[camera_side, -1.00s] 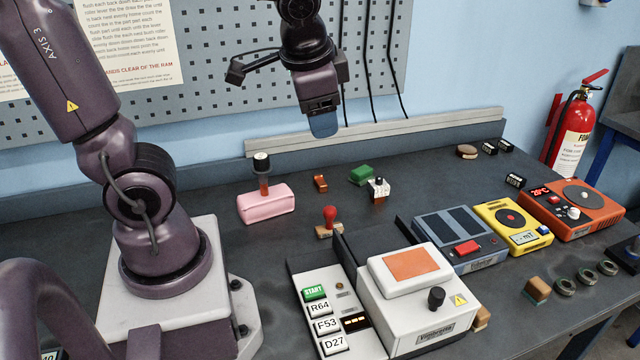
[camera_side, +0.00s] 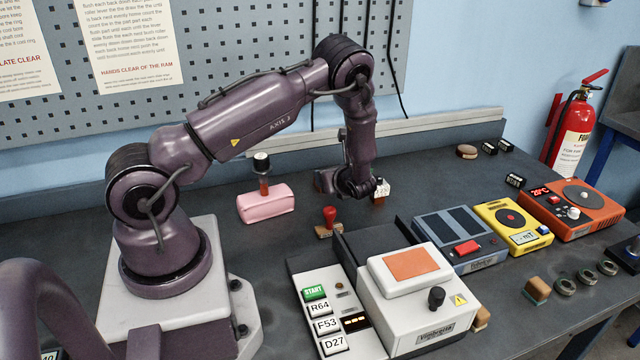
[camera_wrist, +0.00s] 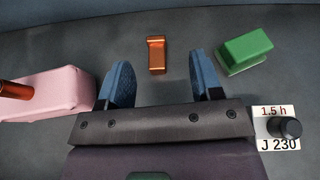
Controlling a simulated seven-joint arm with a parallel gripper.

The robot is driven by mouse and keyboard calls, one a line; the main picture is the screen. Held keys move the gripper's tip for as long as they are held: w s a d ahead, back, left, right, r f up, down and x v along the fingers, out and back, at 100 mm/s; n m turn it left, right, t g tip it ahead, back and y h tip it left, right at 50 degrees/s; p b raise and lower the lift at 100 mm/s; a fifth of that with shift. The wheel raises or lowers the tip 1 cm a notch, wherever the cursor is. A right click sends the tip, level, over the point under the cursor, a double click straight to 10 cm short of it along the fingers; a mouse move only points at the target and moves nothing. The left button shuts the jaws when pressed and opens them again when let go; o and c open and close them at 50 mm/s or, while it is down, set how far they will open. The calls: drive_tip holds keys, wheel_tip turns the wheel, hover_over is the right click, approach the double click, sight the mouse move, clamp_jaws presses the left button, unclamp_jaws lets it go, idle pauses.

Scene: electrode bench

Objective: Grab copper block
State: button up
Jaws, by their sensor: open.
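The copper block (camera_wrist: 156,55) is a small shiny orange-brown piece lying on the dark bench in the wrist view. It sits ahead of my gripper (camera_wrist: 166,78), between the lines of the two blue fingers and nearer the left one. My gripper is open and empty, and the fingers do not touch the block. In the side view my wrist (camera_side: 352,184) is low over the bench, and it hides the block and the fingertips.
A green block (camera_wrist: 246,48) lies right of the copper block. A pink block (camera_side: 266,203) with a dark-knobbed post stands left. A small white knobbed device (camera_side: 381,189) is close to my wrist. A red-handled stamp (camera_side: 330,215) stands nearer the front.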

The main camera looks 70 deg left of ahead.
drive_tip(key=shift+s+a+f+m, duration=0.1)
drive_tip(key=shift+a+f+m, duration=0.15)
drive_tip(key=shift+f, duration=0.25)
drive_tip(key=shift+a+f+m, duration=0.2)
drive_tip(key=shift+f+m, duration=0.05)
drive_tip(key=shift+f, duration=0.25)
drive_tip(key=x, duration=0.7)
drive_tip(key=shift+s+a, duration=0.1)
drive_tip(key=shift+s, duration=0.2)
drive_tip(key=c, duration=1)
drive_tip(key=shift+r, duration=0.1)
clamp_jaws()
drive_tip(key=shift+r, duration=0.1)
